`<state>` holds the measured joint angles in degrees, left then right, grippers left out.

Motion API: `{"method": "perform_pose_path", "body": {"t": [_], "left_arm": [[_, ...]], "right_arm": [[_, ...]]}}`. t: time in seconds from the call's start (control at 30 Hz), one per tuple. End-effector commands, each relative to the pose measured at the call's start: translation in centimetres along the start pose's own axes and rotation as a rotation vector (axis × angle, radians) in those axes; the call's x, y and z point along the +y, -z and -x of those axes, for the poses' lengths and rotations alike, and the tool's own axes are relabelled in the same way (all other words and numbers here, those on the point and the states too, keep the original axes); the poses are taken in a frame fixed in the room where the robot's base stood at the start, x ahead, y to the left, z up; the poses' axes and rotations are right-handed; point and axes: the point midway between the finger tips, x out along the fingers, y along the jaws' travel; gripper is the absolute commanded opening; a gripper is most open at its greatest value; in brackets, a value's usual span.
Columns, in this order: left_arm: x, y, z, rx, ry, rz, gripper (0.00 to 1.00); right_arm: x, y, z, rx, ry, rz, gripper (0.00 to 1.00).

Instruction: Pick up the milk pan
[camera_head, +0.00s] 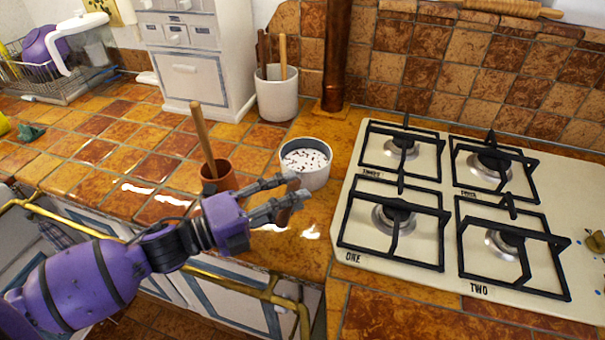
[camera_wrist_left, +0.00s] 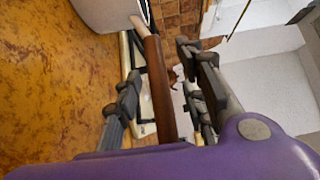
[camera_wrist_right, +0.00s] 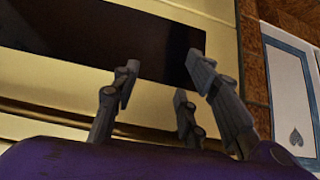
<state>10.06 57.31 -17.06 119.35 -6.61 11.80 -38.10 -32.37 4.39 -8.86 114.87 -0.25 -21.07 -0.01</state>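The milk pan (camera_head: 305,178) is a white pot with a dark rim, standing on the tiled counter left of the stove. It holds something white with dark specks. Its brown wooden handle (camera_head: 287,214) points toward the front. My left gripper (camera_head: 292,190) is at the handle, with fingers on both sides of it. In the left wrist view, the handle (camera_wrist_left: 156,88) lies between the spread fingers (camera_wrist_left: 158,68) with gaps showing, and part of the white pan (camera_wrist_left: 103,12) shows at the top. My right gripper (camera_wrist_right: 160,75) shows only in the right wrist view, open and empty.
A small terracotta pot (camera_head: 218,178) with a wooden stick stands close left of the pan. A white utensil crock (camera_head: 277,97) is behind. The stove (camera_head: 350,225) is to the right. A gold rail (camera_head: 250,292) runs along the counter front. Counter at left is mostly clear.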

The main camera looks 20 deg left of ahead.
Motion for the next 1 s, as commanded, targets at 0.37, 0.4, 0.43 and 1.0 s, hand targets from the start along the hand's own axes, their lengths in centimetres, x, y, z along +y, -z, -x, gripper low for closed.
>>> {"method": "perform_pose_path", "body": {"t": [0.37, 0.4, 0.43, 1.0], "left_arm": [[-0.01, -0.01, 0.04, 0.0, 0.0, 0.0, 0.0], [-0.01, -0.01, 0.04, 0.0, 0.0, 0.0, 0.0], [-0.01, -0.01, 0.04, 0.0, 0.0, 0.0, 0.0], [-0.34, 0.03, -0.02, 0.003, 0.005, -0.003, 0.0]], "right_arm": [[-0.09, 0.2, -0.18, 0.003, 0.002, 0.001, 0.4], [-0.09, 0.18, -0.18, 0.003, 0.002, 0.001, 0.4], [-0.09, 0.16, -0.17, 0.003, 0.002, 0.001, 0.4], [0.03, -0.51, 0.17, -0.01, -0.001, -0.001, 0.4]]}}
